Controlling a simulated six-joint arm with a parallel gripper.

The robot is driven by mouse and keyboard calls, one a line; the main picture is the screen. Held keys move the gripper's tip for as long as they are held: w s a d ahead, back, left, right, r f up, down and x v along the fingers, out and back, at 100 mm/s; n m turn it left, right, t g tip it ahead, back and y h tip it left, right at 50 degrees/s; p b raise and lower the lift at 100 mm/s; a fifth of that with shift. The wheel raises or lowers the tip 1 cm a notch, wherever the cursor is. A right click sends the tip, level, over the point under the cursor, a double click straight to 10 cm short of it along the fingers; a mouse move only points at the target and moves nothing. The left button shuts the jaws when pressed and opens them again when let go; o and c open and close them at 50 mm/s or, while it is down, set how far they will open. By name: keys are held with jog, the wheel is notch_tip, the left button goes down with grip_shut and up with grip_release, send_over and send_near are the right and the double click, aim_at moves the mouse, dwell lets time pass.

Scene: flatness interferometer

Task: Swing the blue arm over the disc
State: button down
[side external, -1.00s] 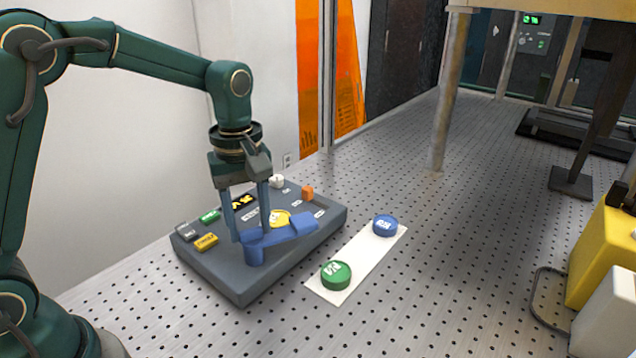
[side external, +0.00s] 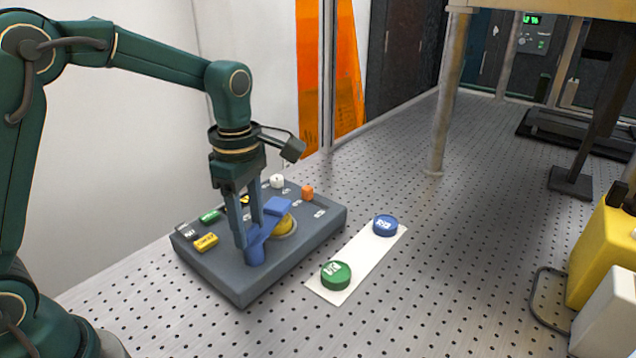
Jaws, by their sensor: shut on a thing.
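The blue arm (side external: 277,207) is pivoted near the front edge of the grey instrument box (side external: 240,283). Its free end points toward the back of the box and lies over part of the yellow disc (side external: 287,225); the disc's right side still shows beside it. My gripper (side external: 248,236) points down with its fingers on the blue arm near the pivot end, shut on it. The fingers hide part of the arm.
A green disc (side external: 336,275) and a blue disc (side external: 385,225) rest on a white strip (side external: 360,262) to the right.

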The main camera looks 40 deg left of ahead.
jog(key=shift+r+n, duration=0.1)
jog(key=shift+n, duration=0.2)
jog(key=shift+c, duration=1.6)
grip_release()
jog(key=shift+r, duration=2.55)
